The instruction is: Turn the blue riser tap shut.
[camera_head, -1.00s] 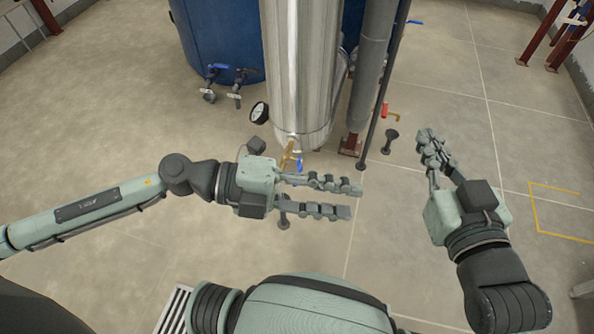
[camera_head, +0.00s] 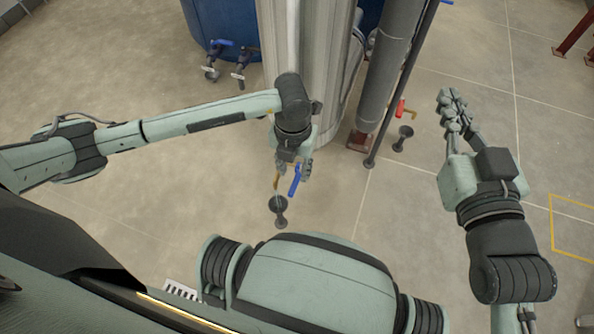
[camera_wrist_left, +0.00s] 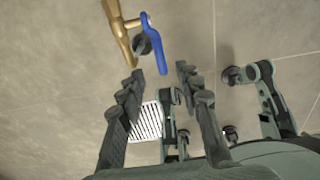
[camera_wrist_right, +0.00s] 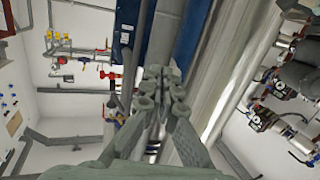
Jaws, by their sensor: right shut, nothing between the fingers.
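A blue tap lever (camera_head: 295,180) sits on a brass pipe (camera_head: 276,181) at the foot of the silver column, above a dark floor funnel (camera_head: 279,206). In the left wrist view the lever (camera_wrist_left: 156,45) hangs from the brass tap body (camera_wrist_left: 121,30). My left gripper (camera_wrist_left: 160,74) is open, fingers either side of the lever's lower end in that view; I cannot tell the depth or any contact. In the head view my left gripper (camera_head: 300,165) is partly hidden by its own wrist. My right gripper (camera_head: 452,100) is shut and empty, raised over bare floor at the right.
The silver column (camera_head: 308,75) and a grey pipe (camera_head: 390,70) stand just beyond the tap. A red-handled tap (camera_head: 401,108) is over another funnel (camera_head: 403,137). A blue tank (camera_head: 225,20) with two small valves is behind. Floor at the left is clear.

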